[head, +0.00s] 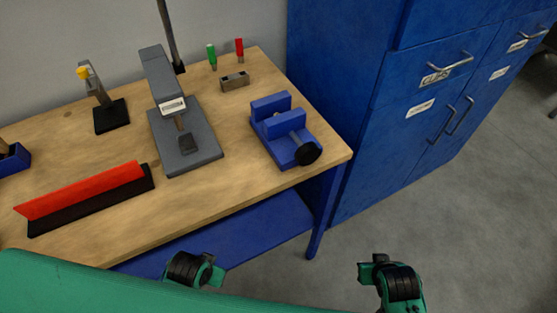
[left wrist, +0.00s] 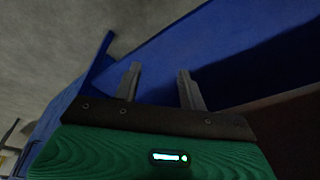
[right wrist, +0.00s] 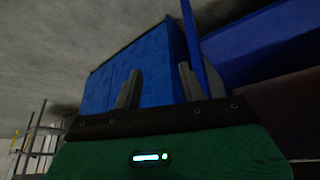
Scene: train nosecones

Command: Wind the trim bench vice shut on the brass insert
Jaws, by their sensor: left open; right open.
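The blue bench vice (head: 283,130) stands at the right end of the wooden bench, with its black handwheel (head: 308,153) at the front right corner. A gap shows between its two jaws. I cannot make out a brass insert in it. My left gripper (left wrist: 159,82) is open and empty; its two fingers stand apart in the left wrist view. My right gripper (right wrist: 158,82) is also open and empty in the right wrist view. In the head view both wrists are low in the picture, in front of the bench and apart from the vice.
A grey press (head: 175,120) stands left of the vice. A small metal block (head: 235,81), a green-handled tool (head: 211,55) and a red-handled tool (head: 239,48) are behind it. A red-and-black bar (head: 85,195) lies front left. A blue cabinet (head: 365,110) stands right of the bench (head: 120,215).

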